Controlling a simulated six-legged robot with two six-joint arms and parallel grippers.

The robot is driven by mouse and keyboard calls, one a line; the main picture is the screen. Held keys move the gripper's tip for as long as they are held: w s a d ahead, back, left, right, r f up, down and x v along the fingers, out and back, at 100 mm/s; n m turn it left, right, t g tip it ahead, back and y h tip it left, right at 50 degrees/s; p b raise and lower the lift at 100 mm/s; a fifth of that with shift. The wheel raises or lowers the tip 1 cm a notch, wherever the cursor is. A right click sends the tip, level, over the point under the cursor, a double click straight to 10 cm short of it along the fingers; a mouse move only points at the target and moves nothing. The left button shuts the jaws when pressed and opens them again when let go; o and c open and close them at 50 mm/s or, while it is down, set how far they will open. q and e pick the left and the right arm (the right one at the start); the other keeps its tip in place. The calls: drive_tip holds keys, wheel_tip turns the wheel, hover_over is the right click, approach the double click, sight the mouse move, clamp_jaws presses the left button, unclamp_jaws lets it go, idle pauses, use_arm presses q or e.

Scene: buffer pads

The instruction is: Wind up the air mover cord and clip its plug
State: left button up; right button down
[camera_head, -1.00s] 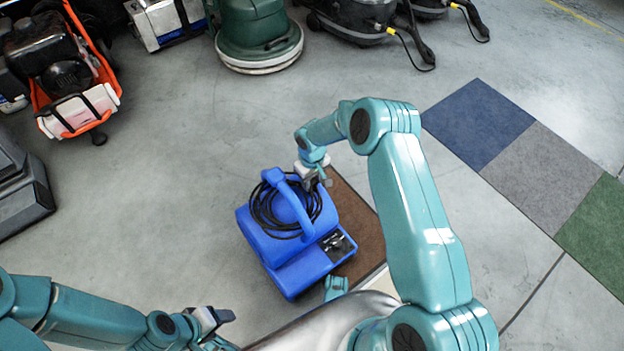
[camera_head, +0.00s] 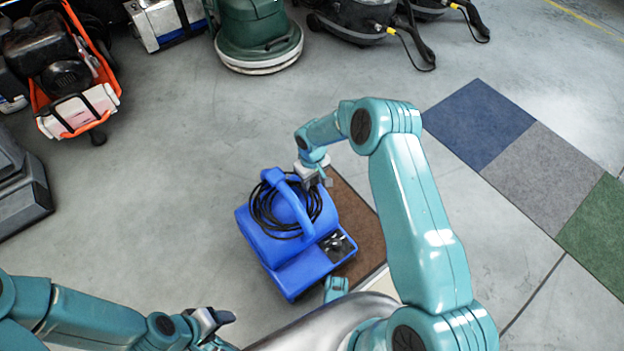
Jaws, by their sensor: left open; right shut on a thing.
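The blue air mover (camera_head: 285,254) stands on the floor, partly over a brown mat. Its black cord (camera_head: 262,212) lies in several loops around the blue handle (camera_head: 292,203) on top. My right gripper (camera_head: 318,181) is at the far right side of the handle, at the edge of the cord loops. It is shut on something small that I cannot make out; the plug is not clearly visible. My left gripper (camera_head: 224,326) is open and empty, low in the picture, left of and apart from the air mover.
The brown mat (camera_head: 362,220) lies right of the air mover. Blue, grey and green carpet tiles (camera_head: 536,157) lie further right. A green floor machine (camera_head: 258,40), black vacuums (camera_head: 350,22) and an orange-framed machine (camera_head: 75,75) stand at the back.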

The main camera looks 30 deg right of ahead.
drive_tip(key=shift+f, duration=0.25)
drive_tip(key=c, duration=0.6)
unclamp_jaws()
drive_tip(key=shift+r, duration=0.1)
wheel_tip(320, 180, up, 16)
drive_tip(key=p, duration=0.5)
drive_tip(key=shift+r, duration=0.15)
drive_tip(key=shift+s, duration=0.15)
